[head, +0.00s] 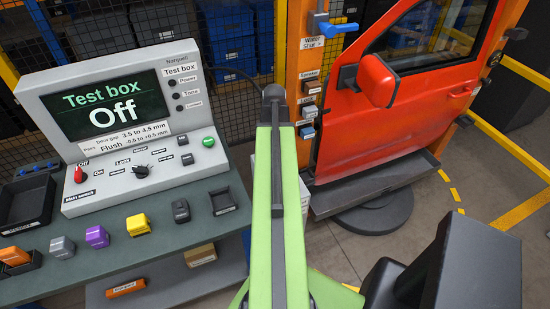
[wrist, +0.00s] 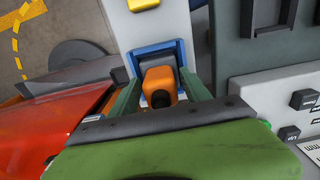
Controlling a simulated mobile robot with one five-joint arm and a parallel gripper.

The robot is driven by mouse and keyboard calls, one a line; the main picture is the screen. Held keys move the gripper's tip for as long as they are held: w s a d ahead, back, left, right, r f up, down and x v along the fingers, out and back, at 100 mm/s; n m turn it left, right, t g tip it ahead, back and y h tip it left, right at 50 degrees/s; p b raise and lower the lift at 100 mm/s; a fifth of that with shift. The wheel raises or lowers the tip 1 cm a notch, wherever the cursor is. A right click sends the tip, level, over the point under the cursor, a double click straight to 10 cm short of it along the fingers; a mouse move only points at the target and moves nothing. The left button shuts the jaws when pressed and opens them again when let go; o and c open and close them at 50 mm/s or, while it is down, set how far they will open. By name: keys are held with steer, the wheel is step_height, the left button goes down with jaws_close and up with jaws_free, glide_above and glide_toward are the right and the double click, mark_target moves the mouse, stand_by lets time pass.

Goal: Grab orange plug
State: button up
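In the wrist view an orange plug (wrist: 158,78) with a dark round end sits in a blue-framed holder (wrist: 178,49) on a light grey surface. My gripper (wrist: 160,86) has its two green fingers on either side of this plug. Narrow gaps seem to show between fingers and plug, so it looks open around it. In the head view my green arm hides the gripper and this plug. Another orange block (head: 14,256) sits in a black holder at the bench's left end in the head view.
The bench (head: 190,238) carries grey, purple, yellow (head: 138,224) and black connectors. The test box (head: 120,115) reads "Off". An orange post (head: 313,70) with connectors stands by the red door (head: 410,90). In the wrist view a yellow piece (wrist: 143,4) lies beyond the holder.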

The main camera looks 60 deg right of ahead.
jaws_close()
steer(key=shift+r, duration=0.1)
stand_by(0.3)
